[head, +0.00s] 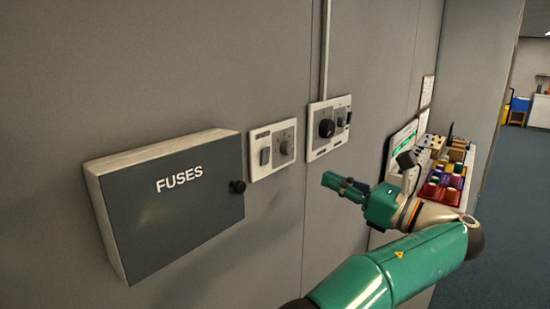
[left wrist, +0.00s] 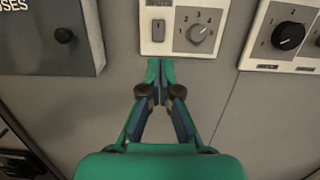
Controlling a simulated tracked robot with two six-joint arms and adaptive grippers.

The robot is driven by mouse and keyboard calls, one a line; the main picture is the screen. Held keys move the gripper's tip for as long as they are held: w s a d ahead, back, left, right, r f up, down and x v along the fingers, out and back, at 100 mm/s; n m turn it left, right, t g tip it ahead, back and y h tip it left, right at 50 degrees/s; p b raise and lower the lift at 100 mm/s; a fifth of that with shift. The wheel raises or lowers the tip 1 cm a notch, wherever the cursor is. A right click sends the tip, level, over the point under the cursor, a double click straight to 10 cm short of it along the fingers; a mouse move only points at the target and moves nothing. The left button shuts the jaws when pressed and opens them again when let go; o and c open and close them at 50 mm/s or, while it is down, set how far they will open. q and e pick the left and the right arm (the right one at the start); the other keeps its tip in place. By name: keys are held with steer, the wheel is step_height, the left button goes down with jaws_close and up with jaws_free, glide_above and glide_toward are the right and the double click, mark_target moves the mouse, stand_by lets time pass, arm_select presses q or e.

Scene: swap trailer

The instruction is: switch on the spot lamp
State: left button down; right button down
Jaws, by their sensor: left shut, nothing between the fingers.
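A small white wall panel (head: 272,148) carries a rocker switch (head: 265,156) and a round grey knob (head: 285,148). The left wrist view also shows this panel (left wrist: 180,47), with the rocker (left wrist: 158,30) at its left and the knob (left wrist: 198,33) among numbers at its right. No spot lamp is in view, and the panel's label is too small to read. My left gripper (head: 332,182) is shut and empty, in front of the wall, right of and below the panel in the head view. In the left wrist view its fingertips (left wrist: 154,70) appear just below the panel's lower edge.
A grey FUSES box (head: 175,205) juts from the wall at left. A second white panel (head: 329,125) with a black knob (head: 326,128) is to the right, under a vertical conduit (head: 325,50). A cluttered shelf (head: 445,190) with coloured items lies beyond my arm.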

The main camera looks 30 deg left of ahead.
arm_select(q)
steer(key=shift+a, duration=0.1)
steer(key=p, duration=0.2)
glide_toward(267, 153)
steer(key=a, duration=0.4)
steer(key=a+r, duration=0.1)
steer(key=a, duration=0.2)
steer(key=shift+w, duration=0.4)
